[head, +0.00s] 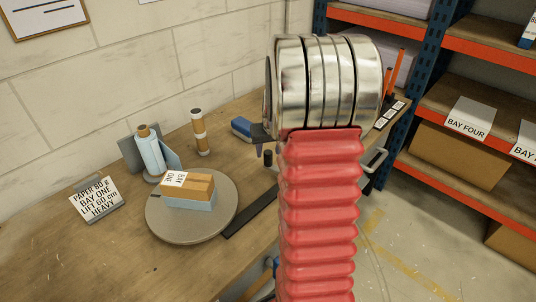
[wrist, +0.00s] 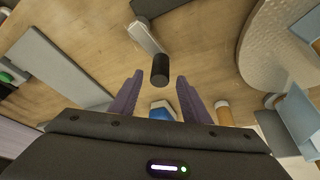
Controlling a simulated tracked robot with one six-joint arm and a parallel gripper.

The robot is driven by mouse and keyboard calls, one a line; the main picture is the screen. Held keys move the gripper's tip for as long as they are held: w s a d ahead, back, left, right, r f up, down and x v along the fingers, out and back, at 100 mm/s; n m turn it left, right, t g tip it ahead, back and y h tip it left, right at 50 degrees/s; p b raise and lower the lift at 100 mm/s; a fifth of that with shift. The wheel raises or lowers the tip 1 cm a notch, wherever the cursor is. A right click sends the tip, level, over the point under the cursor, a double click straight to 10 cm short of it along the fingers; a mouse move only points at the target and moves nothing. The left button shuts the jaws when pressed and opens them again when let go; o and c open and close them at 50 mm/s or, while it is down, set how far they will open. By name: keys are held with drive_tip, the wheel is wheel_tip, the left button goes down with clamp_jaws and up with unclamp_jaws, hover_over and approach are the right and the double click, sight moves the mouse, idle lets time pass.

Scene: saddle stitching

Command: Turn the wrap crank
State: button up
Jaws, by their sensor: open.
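The wrap crank shows in the wrist view as a pale metal arm (wrist: 145,38) with a black upright knob (wrist: 160,70). The black knob also shows small in the head view (head: 268,158), where the crank arm is mostly hidden behind my arm. My gripper (wrist: 160,77) is open, with its two purple fingers on either side of the knob in the wrist view. Gaps show on both sides, so neither finger appears to touch it. I cannot tell how deep the knob sits between the fingers. In the head view my arm hides most of the gripper.
A round grey turntable (head: 160,222) carries a boxed stack (head: 188,190) labelled bay one. A blue film roll (head: 151,155), a tan-and-white roll (head: 200,136) and a sign (head: 97,201) stand around it. A dark bar (head: 250,212) lies near the bench edge. Shelving (head: 462,150) stands right.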

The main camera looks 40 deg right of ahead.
sight(268, 152)
drive_tip(key=shift+x, duration=1.65)
drive_tip(key=shift+c, duration=0.3)
clamp_jaws()
